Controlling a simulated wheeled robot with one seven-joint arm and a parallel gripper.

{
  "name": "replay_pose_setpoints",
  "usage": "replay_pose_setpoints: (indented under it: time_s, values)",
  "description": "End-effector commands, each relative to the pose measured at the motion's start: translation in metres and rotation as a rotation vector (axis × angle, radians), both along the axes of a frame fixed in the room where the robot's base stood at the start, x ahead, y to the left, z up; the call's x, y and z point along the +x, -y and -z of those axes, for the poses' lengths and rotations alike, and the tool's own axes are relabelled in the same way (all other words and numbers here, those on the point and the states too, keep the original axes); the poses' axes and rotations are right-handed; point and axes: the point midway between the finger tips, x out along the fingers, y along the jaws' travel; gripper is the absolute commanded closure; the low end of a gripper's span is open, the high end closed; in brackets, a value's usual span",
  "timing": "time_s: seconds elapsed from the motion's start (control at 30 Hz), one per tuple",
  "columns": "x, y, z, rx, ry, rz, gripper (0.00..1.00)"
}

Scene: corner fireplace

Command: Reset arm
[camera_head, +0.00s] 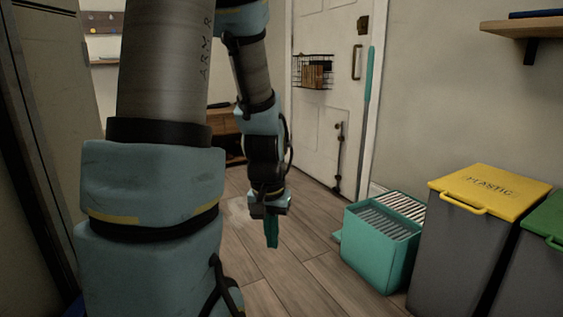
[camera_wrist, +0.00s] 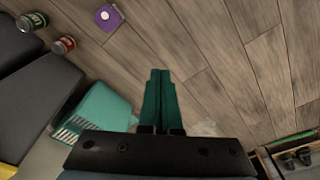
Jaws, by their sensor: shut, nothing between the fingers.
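My gripper (camera_head: 271,233) hangs fingers-down over the wood floor, left of a teal box, with nothing held. In the wrist view its two teal fingers (camera_wrist: 160,72) are together and point at bare floor planks. My arm fills the left and middle of the head view, bent over with its upper links close to the camera.
The teal box (camera_head: 372,256) with a slatted top stands right of the gripper, beside a yellow-lidded bin (camera_head: 490,187) and a green-lidded bin (camera_head: 546,226). A white door (camera_head: 326,113) is behind. Two cans (camera_wrist: 63,46) and a purple item (camera_wrist: 108,18) lie on the floor.

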Motion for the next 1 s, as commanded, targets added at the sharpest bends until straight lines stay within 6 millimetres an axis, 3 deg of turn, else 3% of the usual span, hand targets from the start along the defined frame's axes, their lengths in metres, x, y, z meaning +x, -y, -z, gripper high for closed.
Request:
replay_pose_setpoints:
  time_s: [0.03,0.23,0.57,1.0]
  values:
    - [-0.004,-0.012,-0.014,-0.002,0.011,-0.041,1.0]
    - [-0.026,-0.049,-0.047,-0.002,0.03,-0.187,1.0]
    - [-0.025,-0.046,-0.116,-0.002,0.025,-0.177,1.0]
    - [-0.025,-0.046,-0.25,-0.002,0.025,-0.176,1.0]
